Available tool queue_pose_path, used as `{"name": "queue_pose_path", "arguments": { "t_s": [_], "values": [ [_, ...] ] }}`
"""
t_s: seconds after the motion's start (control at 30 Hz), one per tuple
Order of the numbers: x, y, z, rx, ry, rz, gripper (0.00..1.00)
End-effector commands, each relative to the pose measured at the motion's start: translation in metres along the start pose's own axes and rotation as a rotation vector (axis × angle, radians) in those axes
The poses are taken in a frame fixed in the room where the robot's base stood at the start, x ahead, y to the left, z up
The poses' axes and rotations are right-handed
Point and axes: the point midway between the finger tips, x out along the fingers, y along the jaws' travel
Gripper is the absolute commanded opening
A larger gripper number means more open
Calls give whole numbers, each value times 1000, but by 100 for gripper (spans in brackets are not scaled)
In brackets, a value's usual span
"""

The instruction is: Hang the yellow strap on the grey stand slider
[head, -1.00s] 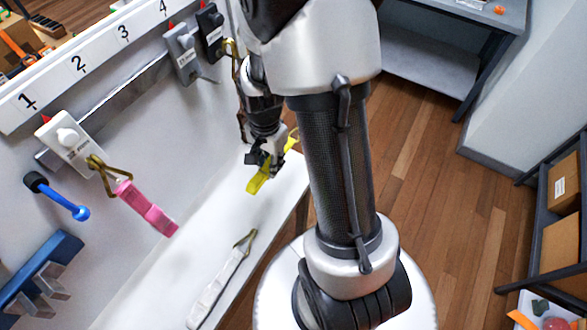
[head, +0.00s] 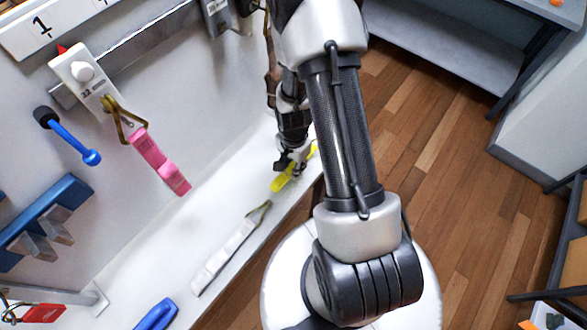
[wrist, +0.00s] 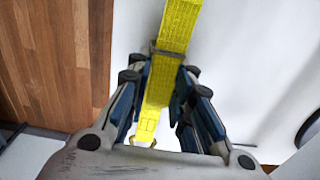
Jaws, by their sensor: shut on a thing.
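The yellow strap (head: 280,184) is in my gripper (head: 289,168), over the white ledge near its outer edge. In the wrist view, my gripper (wrist: 168,88) is shut on the yellow strap (wrist: 180,25), a flat woven band running between the two fingers and out past them. The grey slider (head: 217,17) is on the wall rail at the top, partly cut off by the frame. My gripper is below and right of it in the picture, well apart from it. The slider's hook is not clear.
A white slider (head: 85,77) holds a pink strap (head: 158,160) on a brass loop. A white strap (head: 228,250) lies on the ledge (head: 215,195). A blue-handled item (head: 72,137) and a blue rack (head: 45,220) are on the wall at left. Wooden floor lies beyond the ledge.

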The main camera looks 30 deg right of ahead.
Motion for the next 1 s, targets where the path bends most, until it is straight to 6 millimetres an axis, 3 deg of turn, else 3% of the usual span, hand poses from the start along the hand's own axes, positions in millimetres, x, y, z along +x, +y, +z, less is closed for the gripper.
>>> {"name": "queue_pose_path", "arguments": {
  "t_s": [0.1,0.5,0.53,0.8,1.0],
  "values": [
    [18,0,0,0,-1,1,0],
    [22,0,0,0,0,0,0],
    [22,0,0,0,0,0,22],
    [21,0,0,0,0,0,40],
    [21,0,0,0,0,0,41]
  ]
}}
